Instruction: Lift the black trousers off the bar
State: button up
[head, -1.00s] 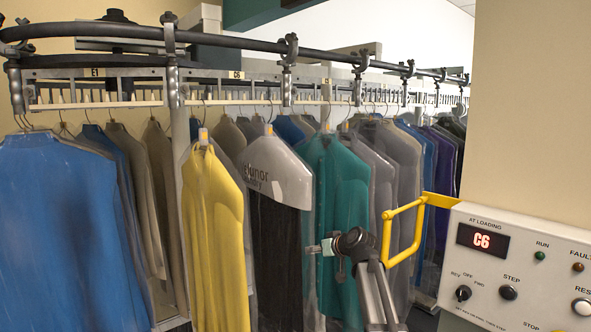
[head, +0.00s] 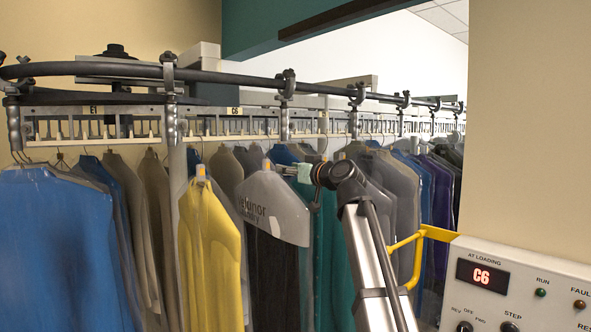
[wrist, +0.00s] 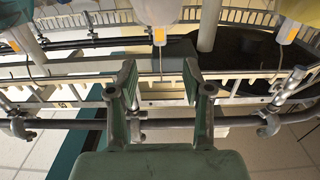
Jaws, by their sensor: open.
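The black trousers (head: 272,280) hang below a grey printed shoulder cover (head: 275,212), between the yellow garment and the teal one. An orange tag marks the hanger neck (head: 266,164). My gripper (head: 291,170) is just to the right of that neck, at about its height, and holds nothing. In the wrist view my gripper (wrist: 160,78) is open, its two fingers apart. There the tagged hanger neck (wrist: 159,36) lies beyond the gap, lined up between the fingers, with its thin hook reaching the slotted rail. The trousers themselves are not visible in the wrist view.
The yellow garment (head: 212,255) hangs close on the left and the teal garment (head: 325,235) close on the right. A dark tube (head: 230,76) runs above the slotted rail (head: 205,123). A yellow handle (head: 418,250) and control panel (head: 520,280) stand at the right front.

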aim_at(268, 163)
jog(key=shift+p+x, duration=1)
jog(key=shift+x, duration=2.75)
jog(key=shift+b+x, duration=0.5)
jog(key=shift+x, duration=0.3)
jog(key=shift+b+x, duration=0.7)
jog(key=shift+x, duration=1.15)
jog(key=shift+f, duration=0.1)
grip_shut()
jog(key=shift+w+r, duration=0.1)
jog(key=shift+r, duration=0.25)
